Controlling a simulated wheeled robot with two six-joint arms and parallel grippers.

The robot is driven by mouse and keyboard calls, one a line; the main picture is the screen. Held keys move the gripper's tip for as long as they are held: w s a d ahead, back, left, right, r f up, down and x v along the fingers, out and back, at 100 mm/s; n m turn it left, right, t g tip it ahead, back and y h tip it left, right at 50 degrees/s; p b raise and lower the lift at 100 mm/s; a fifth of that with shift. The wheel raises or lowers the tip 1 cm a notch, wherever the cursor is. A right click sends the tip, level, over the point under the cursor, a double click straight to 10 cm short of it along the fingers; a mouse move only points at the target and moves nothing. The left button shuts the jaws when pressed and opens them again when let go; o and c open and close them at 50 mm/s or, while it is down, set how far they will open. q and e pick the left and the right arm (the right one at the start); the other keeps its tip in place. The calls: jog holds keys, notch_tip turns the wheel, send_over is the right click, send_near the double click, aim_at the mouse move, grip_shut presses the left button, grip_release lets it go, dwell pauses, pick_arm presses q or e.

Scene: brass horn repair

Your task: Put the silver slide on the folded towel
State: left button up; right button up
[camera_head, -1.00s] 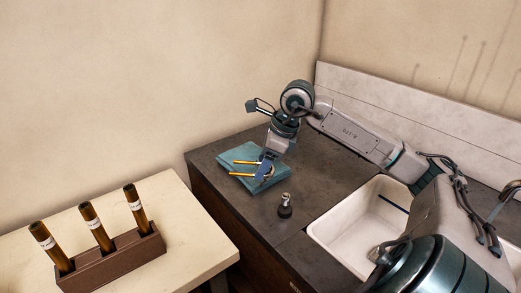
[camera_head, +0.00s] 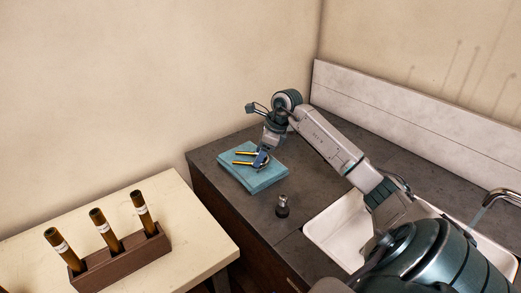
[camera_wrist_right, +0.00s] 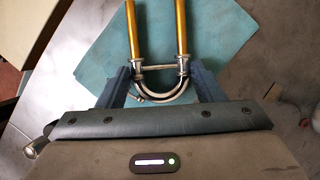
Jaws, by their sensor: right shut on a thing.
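The silver slide (camera_head: 245,154) has a silver U-shaped bow and two golden tubes. My right gripper (camera_head: 262,160) is shut on its bow, and the tubes point left in the head view. In the right wrist view, the slide (camera_wrist_right: 157,68) sits between the fingers of my right gripper (camera_wrist_right: 160,85), with its tubes pointing away. The folded towel (camera_head: 257,183) is teal and lies on the dark counter; it also shows in the wrist view (camera_wrist_right: 95,60). The slide is over the towel; I cannot tell whether it touches. My left gripper is not in view.
A small dark and silver piece (camera_head: 282,207) stands on the counter near the towel. A white sink (camera_head: 343,232) with a faucet (camera_head: 499,195) is to the right. A brown rack (camera_head: 122,262) holding three brass tubes stands on a pale table at the left.

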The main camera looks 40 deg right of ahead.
jog(key=shift+f, duration=0.15)
jog(key=shift+f+b, duration=0.15)
jog(key=shift+b, duration=0.15)
jog(key=o, duration=1)
jog(key=shift+r, duration=0.25)
jog(key=b+v, duration=0.1)
jog(key=v, duration=1.1)
jog(key=shift+b, duration=0.4)
